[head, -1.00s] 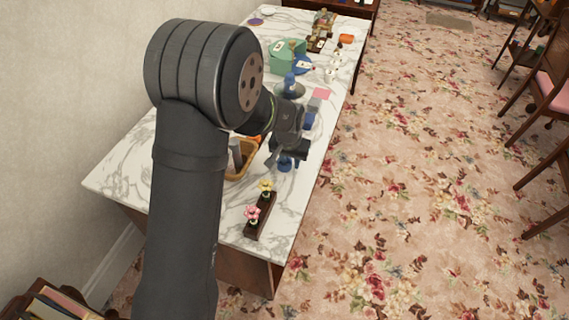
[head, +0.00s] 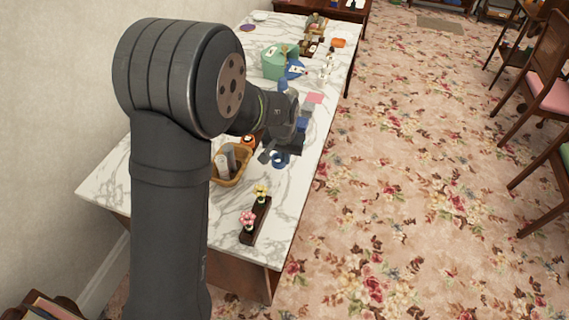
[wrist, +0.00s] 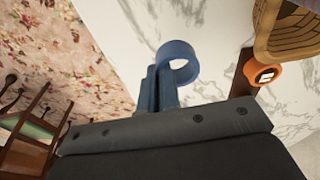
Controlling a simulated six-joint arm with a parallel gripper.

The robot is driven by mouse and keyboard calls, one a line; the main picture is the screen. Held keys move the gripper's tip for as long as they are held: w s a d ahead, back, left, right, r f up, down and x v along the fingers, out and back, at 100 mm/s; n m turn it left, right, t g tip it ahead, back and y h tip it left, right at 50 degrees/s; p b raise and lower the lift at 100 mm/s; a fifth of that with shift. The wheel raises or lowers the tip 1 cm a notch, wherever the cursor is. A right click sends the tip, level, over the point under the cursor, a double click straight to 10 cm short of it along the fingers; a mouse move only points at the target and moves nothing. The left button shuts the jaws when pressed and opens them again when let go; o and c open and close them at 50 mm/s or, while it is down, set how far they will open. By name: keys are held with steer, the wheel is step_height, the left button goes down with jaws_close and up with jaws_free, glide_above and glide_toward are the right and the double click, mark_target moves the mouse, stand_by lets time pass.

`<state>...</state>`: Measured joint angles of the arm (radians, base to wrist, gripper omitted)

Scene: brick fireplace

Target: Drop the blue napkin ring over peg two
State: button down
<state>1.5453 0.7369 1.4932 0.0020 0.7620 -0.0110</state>
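The blue napkin ring (wrist: 188,74) is at the tips of my gripper (wrist: 158,75) in the wrist view. The two fingers are close together on the ring's wall, and its round hole shows beside them. In the head view the blue ring (head: 281,161) shows just below my gripper (head: 272,157), near the table's right edge, with the fingers partly hidden. I cannot make out peg two for certain in either view.
A dark wooden block (head: 257,222) with two flowers is nearer the front. Bare marble (head: 188,180) lies left of the basket. Several objects stand farther back.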

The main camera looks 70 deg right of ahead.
steer(key=s+a+r, duration=0.5)
steer(key=s+r, duration=0.1)
steer(key=s, duration=0.3)
steer(key=w+d+r+n+t, duration=0.1)
steer(key=w+d+n, duration=0.35)
steer(key=d, duration=0.35)
steer(key=w+d+r+n, duration=0.1)
steer(key=w+d+n, duration=0.35)
steer(key=d, duration=0.35)
steer(key=w+d+n+y, duration=0.1)
steer(key=w+d+n, duration=0.2)
steer(key=w, duration=0.4)
steer(key=w+d+f+n, duration=0.1)
steer(key=w+d+n, duration=0.3)
steer(key=w, duration=0.4)
steer(key=shift+n+t+y, duration=0.3)
steer(key=shift+n+y, duration=0.1)
steer(key=shift+n, duration=0.4)
steer(key=shift+w+f, duration=0.1)
steer(key=shift+f, duration=0.05)
steer(key=shift+f, duration=2.85)
steer(key=shift+f, duration=1.15)
